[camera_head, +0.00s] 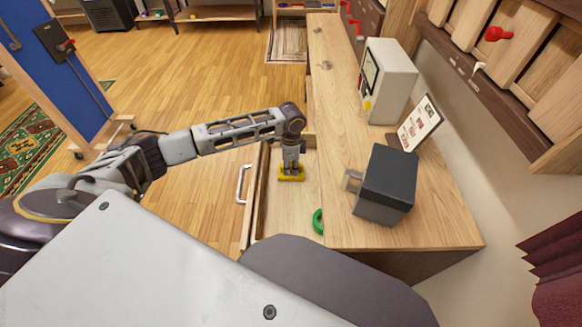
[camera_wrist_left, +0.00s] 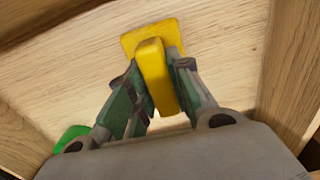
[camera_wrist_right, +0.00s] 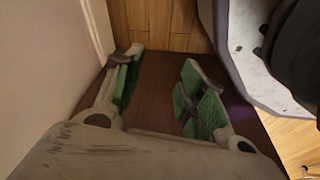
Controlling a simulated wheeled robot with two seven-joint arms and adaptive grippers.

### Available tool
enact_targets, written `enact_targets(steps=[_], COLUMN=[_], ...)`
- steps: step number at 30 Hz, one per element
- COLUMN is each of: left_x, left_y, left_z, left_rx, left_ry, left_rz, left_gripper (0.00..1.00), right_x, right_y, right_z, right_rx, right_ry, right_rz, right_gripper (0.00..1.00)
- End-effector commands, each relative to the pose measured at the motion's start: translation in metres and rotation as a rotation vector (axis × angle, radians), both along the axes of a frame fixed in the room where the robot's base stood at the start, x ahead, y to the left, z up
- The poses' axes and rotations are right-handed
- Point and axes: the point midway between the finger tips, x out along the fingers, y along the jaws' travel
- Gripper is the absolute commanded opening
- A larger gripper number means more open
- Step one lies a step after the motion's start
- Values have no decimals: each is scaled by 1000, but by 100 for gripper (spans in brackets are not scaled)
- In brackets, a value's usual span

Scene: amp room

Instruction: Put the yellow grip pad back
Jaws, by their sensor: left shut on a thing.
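The yellow grip pad (camera_head: 291,178) is inside the open drawer (camera_head: 257,190) at the left side of the wooden counter. In the left wrist view the pad (camera_wrist_left: 153,65) has a flat plate and a raised upright handle. My left gripper (camera_head: 291,165) points down into the drawer and is shut on that handle. The plate is at or very near the drawer floor; I cannot tell whether it touches. My right gripper (camera_wrist_right: 158,95) shows only in its wrist view, open, with nothing between its fingers.
A dark grey box (camera_head: 387,184), a sign (camera_head: 419,122) and a cream machine (camera_head: 388,80) stand on the counter (camera_head: 335,150).

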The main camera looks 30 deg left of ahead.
Motion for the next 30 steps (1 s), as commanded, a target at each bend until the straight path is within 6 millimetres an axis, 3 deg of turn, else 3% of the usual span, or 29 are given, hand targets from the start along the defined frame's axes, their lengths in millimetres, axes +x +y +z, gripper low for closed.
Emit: enact_targets(steps=[14,15,20,30], left_x=[0,0,0,0], left_y=[0,0,0,0], left_z=[-2,-2,-2,-2], left_rx=[-1,-1,0,0], left_ry=[0,0,0,0], left_rz=[0,0,0,0], left_gripper=[0,22,43,43], right_x=[-19,-21,-20,1], right_y=[-1,-2,-5,-6], right_z=[-9,-11,-11,-3], right_rx=[-1,-3,-6,-7], right_ry=[23,26,21,-9], right_rz=[-1,-1,0,1], right_gripper=[40,40,40,40])
